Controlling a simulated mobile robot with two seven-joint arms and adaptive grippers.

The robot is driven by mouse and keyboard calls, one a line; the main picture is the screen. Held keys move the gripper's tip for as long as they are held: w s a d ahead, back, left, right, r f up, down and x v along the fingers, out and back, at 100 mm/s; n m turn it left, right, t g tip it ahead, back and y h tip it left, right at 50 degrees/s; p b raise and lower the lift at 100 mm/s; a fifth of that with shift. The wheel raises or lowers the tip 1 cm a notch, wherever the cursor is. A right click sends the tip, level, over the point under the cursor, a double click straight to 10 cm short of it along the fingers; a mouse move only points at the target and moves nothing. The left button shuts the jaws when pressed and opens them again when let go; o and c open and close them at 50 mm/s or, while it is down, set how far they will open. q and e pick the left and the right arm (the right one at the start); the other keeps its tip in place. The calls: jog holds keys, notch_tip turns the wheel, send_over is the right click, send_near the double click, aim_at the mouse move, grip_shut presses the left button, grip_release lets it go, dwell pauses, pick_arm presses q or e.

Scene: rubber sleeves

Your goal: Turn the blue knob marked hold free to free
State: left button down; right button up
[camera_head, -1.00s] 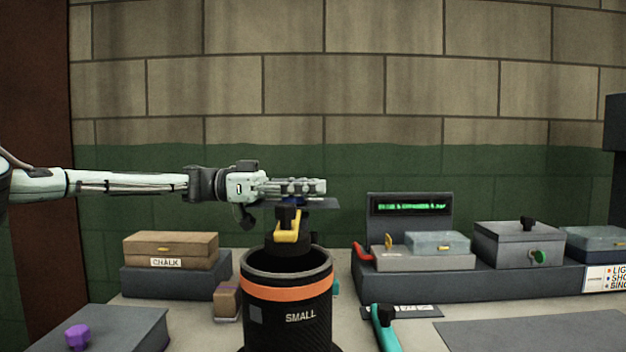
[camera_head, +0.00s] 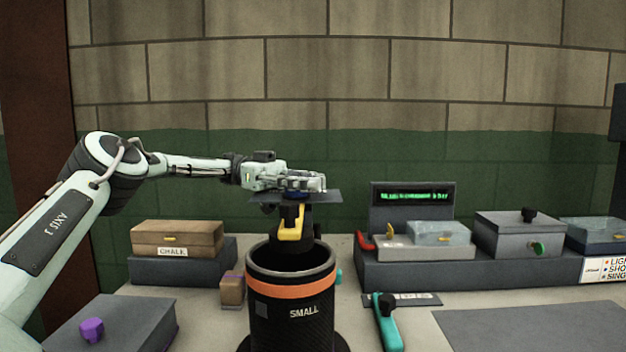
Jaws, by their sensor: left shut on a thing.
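The blue knob (camera_head: 297,195) shows as a small strip of blue under the fingers of my left gripper (camera_head: 308,184). It sits on a dark flat plate (camera_head: 330,197) above the yellow lever and the black drum. My left gripper is level, reaches in from the left and is shut on the knob. The fingers hide most of the knob, and I cannot read any hold or free marking or see which way the knob points. My right gripper is not in view.
A black drum (camera_head: 306,313) marked SMALL stands below, with a yellow lever (camera_head: 290,226) behind its rim. A chalk box (camera_head: 178,233) is at left. A display (camera_head: 411,203), grey boxes (camera_head: 515,236) and a teal-handled lever (camera_head: 388,325) are at right.

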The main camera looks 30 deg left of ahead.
pick_arm(q)
jog(key=shift+f, duration=0.1)
jog(key=c, duration=1.1)
grip_release()
notch_tip(320, 180, up, 10)
jog(key=shift+r, duration=0.1)
